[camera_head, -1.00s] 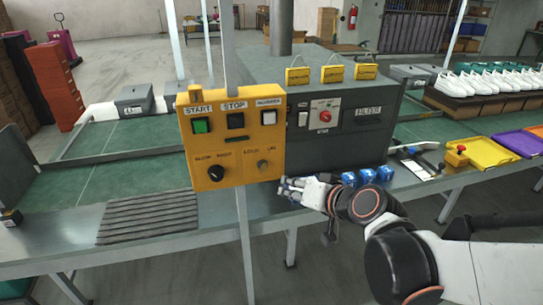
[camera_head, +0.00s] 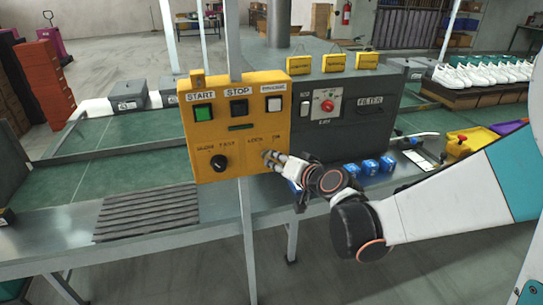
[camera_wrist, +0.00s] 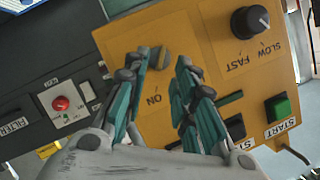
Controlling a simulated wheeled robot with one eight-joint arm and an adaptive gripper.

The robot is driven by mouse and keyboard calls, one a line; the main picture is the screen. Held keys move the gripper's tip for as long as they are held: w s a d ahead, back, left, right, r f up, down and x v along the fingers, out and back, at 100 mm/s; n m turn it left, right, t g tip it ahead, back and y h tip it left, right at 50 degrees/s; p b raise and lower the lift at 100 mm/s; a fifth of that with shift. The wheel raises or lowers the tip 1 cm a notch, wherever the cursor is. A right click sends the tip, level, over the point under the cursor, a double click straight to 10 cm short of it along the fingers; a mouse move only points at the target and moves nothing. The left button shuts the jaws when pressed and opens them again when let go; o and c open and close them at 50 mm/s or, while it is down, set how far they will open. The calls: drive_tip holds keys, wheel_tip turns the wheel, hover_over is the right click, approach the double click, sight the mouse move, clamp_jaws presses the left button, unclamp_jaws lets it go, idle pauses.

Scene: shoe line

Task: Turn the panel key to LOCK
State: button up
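The yellow control panel (camera_head: 236,135) stands upright at the front of the line; it also fills much of the wrist view (camera_wrist: 205,85). The small grey panel key (camera_wrist: 160,57) is on its face, at the panel's lower right in the head view, beneath the lettering for LOCK and ON. My gripper (camera_wrist: 166,64) is open, its two teal fingers apart, with the key in the gap between the fingertips. I cannot tell whether they touch it. In the head view my gripper (camera_head: 276,158) covers the key, so its pointing direction is unclear.
A black SLOW/FAST knob (camera_head: 219,162) is left of the key. Green START (camera_head: 203,113) and black STOP (camera_head: 239,108) buttons sit above. A dark machine box (camera_head: 350,110) with a red knob (camera_head: 327,105) adjoins at right. Blue items (camera_head: 369,167) lie on the bench.

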sight(271, 158)
drive_tip(key=shift+b+x, duration=0.45)
drive_tip(key=shift+x, duration=1.65)
clamp_jaws()
